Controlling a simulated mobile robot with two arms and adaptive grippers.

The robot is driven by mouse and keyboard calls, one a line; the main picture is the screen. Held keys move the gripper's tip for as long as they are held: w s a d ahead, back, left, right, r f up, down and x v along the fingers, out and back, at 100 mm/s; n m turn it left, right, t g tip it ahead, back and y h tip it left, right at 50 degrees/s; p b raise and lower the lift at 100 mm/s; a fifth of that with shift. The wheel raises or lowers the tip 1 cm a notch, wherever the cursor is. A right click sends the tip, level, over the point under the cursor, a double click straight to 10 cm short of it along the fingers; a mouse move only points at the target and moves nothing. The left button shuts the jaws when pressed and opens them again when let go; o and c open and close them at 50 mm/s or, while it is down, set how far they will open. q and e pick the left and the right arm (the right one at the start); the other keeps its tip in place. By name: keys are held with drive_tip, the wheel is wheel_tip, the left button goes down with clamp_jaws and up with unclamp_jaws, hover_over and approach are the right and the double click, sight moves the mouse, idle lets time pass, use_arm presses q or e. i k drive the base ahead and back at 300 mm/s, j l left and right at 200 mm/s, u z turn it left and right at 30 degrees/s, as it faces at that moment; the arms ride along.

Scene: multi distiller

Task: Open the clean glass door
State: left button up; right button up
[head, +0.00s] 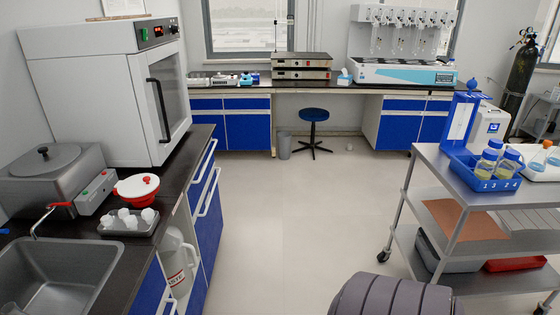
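A white cabinet (85,95) stands on the dark counter at the left. Its front carries a glass door (176,98) with a white frame, facing right. The door looks shut. A long black upright handle (158,112) is on the door's near side. A control panel with a red display and knobs (158,32) sits above the door. Neither of my grippers shows in the head view.
A steel bath (45,180), a white pot with red handles (136,186), a tray of white cups (128,224) and a sink (65,265) line the left counter. A steel cart (450,178) stands at the right. The floor (285,220) between is clear.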

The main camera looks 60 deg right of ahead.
sight(208, 218)
drive_tip(key=z, duration=1.35)
drive_tip(key=i+l+z, duration=0.1)
drive_tip(key=i, duration=0.35)
drive_tip(key=l, duration=0.1)
